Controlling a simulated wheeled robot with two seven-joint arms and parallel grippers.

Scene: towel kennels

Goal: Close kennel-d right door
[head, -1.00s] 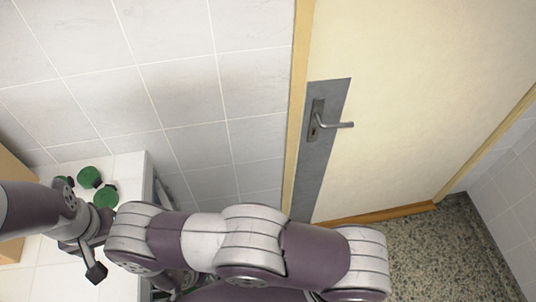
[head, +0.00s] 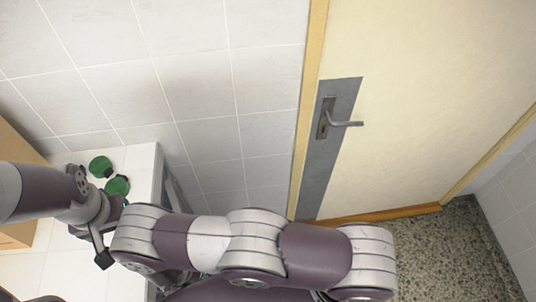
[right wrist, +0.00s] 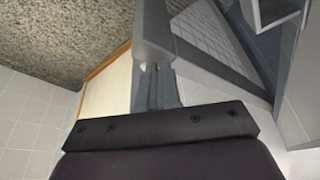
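No kennel door can be made out in the head view. In the right wrist view, grey metal frames and panels (right wrist: 205,55) fill the upper right; I cannot tell which part is the kennel-d right door. My right gripper (right wrist: 157,88) shows there as a dark bar with narrow grey finger-like parts in front; whether they are apart or together is unclear. My right arm crosses the bottom of the head view, its hand hidden. My left arm enters from the left and ends in a small dark part (head: 103,258); its fingers are not clear.
A cream room door (head: 425,90) with a metal handle (head: 346,123) stands shut at the right. Speckled floor (head: 445,245) is clear at lower right. A tiled wall stands behind.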

